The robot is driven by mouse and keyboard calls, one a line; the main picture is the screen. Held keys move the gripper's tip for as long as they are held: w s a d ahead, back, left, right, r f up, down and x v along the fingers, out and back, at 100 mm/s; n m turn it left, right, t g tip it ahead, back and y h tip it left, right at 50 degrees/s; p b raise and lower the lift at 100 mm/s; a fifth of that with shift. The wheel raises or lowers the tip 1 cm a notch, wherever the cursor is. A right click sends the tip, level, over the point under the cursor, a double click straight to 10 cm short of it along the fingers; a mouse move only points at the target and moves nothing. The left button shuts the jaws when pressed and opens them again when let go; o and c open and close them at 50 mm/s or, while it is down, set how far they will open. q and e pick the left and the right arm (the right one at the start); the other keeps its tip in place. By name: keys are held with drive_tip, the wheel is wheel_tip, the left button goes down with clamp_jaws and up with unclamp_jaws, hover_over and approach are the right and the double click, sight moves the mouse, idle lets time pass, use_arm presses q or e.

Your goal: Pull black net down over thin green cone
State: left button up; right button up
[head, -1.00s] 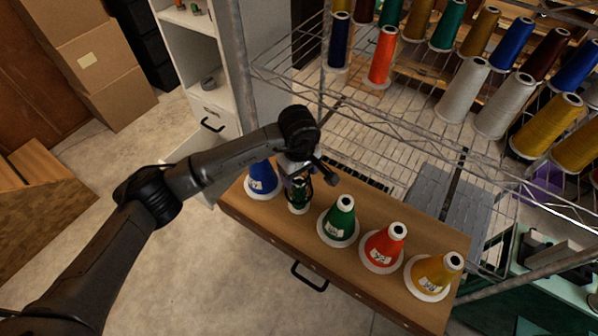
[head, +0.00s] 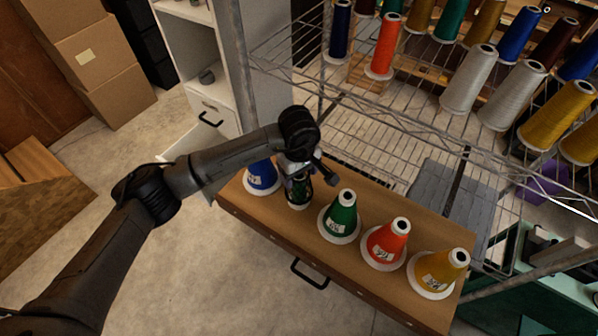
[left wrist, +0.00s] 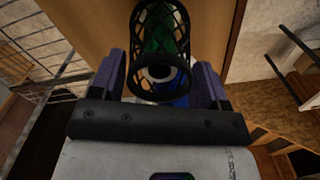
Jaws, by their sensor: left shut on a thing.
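The thin green cone (head: 296,196) stands on the wooden board between the blue cone and the wider green cone. The black net (left wrist: 137,52) is an open mesh tube around the thin green cone (left wrist: 158,47), whose green shows through the mesh in the left wrist view. My left gripper (head: 299,178) is over this cone from above. In the left wrist view my left gripper (left wrist: 161,80) has its fingers on both sides of the net's near rim, shut on the net. The gripper hides the cone's top in the head view. My right gripper is not in view.
The blue cone (head: 262,176) stands close left of the gripper. A wider green cone (head: 342,214), a red cone (head: 386,242) and a yellow cone (head: 440,270) stand to the right on the board (head: 312,244). A wire shelf (head: 370,110) with several thread cones rises behind.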

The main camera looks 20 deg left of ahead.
use_arm(q)
drive_tip(key=shift+f+b, duration=1.15)
drive_tip(key=shift+f, duration=0.25)
drive_tip(key=shift+r, duration=0.1)
drive_tip(key=o, duration=0.8)
drive_tip(key=shift+c, duration=0.2)
drive_tip(key=shift+r, duration=0.1)
